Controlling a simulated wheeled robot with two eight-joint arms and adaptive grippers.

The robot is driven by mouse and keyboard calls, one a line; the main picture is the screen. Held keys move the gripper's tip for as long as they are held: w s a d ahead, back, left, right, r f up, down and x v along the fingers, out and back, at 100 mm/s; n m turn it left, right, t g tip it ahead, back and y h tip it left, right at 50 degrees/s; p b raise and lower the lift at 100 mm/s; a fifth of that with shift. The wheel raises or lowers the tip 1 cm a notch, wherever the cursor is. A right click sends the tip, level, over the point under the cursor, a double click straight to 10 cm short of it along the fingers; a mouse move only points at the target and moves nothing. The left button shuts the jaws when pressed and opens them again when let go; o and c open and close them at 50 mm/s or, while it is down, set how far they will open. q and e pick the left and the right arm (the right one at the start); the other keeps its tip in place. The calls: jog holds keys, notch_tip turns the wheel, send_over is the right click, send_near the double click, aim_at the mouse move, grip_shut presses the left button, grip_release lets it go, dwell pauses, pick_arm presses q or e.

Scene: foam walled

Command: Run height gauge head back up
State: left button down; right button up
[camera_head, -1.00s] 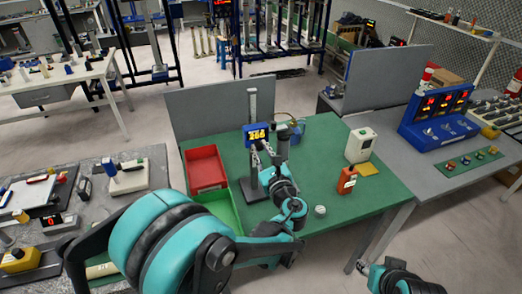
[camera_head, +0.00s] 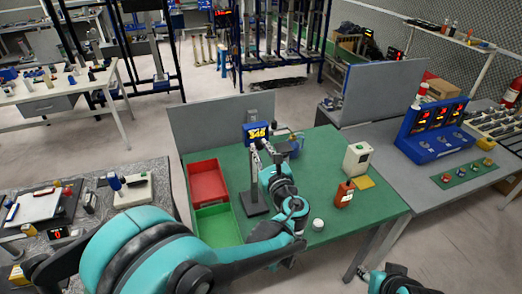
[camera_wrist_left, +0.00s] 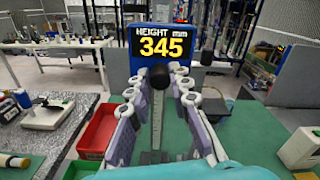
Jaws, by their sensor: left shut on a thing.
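The height gauge stands on the green table, with its dark base (camera_head: 254,203) flat on the top. Its blue head (camera_head: 256,132) sits near the top of the upright column and its display appears to read 345. The head also shows in the left wrist view (camera_wrist_left: 160,45), reading HEIGHT 345, with the scaled column below it (camera_wrist_left: 157,125). A black ball knob (camera_wrist_left: 160,76) sits in front of the head. My left gripper (camera_head: 265,149) is at the head, with its fingers either side of the knob, shut on it. My right gripper is not visible.
A red bin (camera_head: 207,181) and a green bin (camera_head: 216,226) stand left of the gauge. An orange-brown bottle (camera_head: 344,194), a white box (camera_head: 357,158) and a small white jar (camera_head: 318,224) are to the right. A grey panel (camera_head: 210,125) stands behind.

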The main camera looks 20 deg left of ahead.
pick_arm(q)
jog(key=c, duration=1.4)
grip_release()
jog(key=shift+o, duration=0.2)
jog(key=v, duration=1.2)
jog(key=s+a+f+n+g+h+b, duration=0.35)
jog(key=s+a+f+n+g, duration=0.2)
jog(key=a+f+n, duration=0.55)
jog(key=s+d+f+n+g+h+b, duration=0.2)
jog(key=s+d+f+n+h+b, duration=0.2)
jog(key=n, duration=1.1)
jog(key=s+f+h, duration=0.2)
jog(key=s+f, duration=0.2)
jog(key=s, duration=0.1)
jog(key=shift+s, duration=0.35)
